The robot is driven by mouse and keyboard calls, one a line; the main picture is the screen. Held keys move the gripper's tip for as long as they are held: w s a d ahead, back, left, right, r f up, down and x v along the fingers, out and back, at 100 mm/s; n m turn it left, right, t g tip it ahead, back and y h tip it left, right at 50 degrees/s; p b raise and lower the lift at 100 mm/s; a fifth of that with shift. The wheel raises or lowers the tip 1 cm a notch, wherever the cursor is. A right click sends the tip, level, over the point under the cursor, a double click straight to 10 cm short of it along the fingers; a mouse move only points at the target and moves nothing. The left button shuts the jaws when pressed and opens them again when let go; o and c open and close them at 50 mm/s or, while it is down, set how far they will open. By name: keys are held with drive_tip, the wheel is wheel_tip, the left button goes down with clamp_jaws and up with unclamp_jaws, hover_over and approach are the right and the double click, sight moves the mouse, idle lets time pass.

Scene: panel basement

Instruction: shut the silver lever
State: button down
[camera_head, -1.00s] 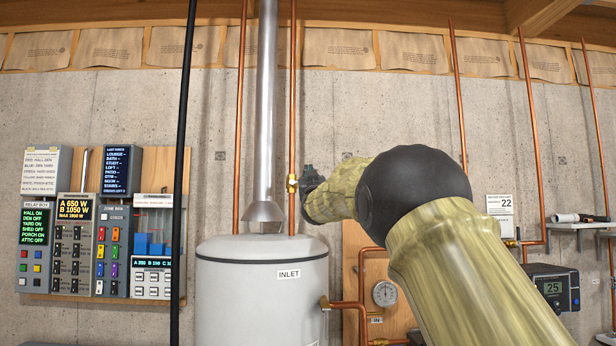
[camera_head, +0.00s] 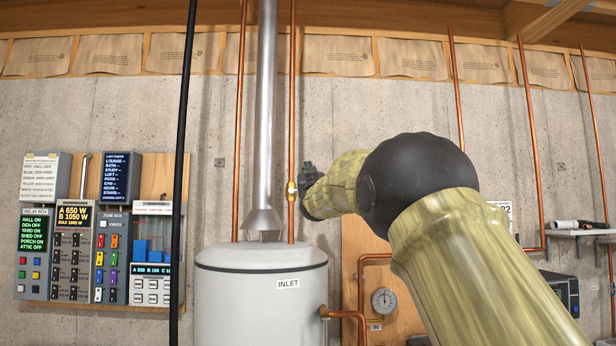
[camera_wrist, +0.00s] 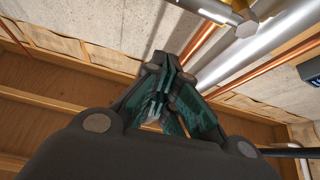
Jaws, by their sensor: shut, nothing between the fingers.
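In the wrist view a slim silver bar (camera_wrist: 205,10), which may be the silver lever, runs to a pale hexagonal end at the upper right. It lies beyond my fingertips and apart from them. In the head view the lever cannot be made out. A brass fitting (camera_head: 291,191) sits on the copper pipe above the tank. My gripper (camera_head: 310,178) is just right of that fitting, partly hidden by my own arm. The wrist view shows my gripper (camera_wrist: 165,68) with its dark green fingers together and empty.
A white tank (camera_head: 262,300) marked INLET stands below, with a silver flue (camera_head: 265,120) rising from it. A black vertical cable (camera_head: 184,170) hangs left of it. Control boxes (camera_head: 75,250) are on the left wall. A gauge (camera_head: 383,300) is on the wooden board at the right.

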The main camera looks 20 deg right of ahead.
drive_tip(key=b+v, duration=0.3)
drive_tip(key=v, duration=0.6)
drive_tip(key=shift+w+a+f, duration=0.1)
drive_tip(key=shift+w+f, duration=0.05)
idle(0.4)
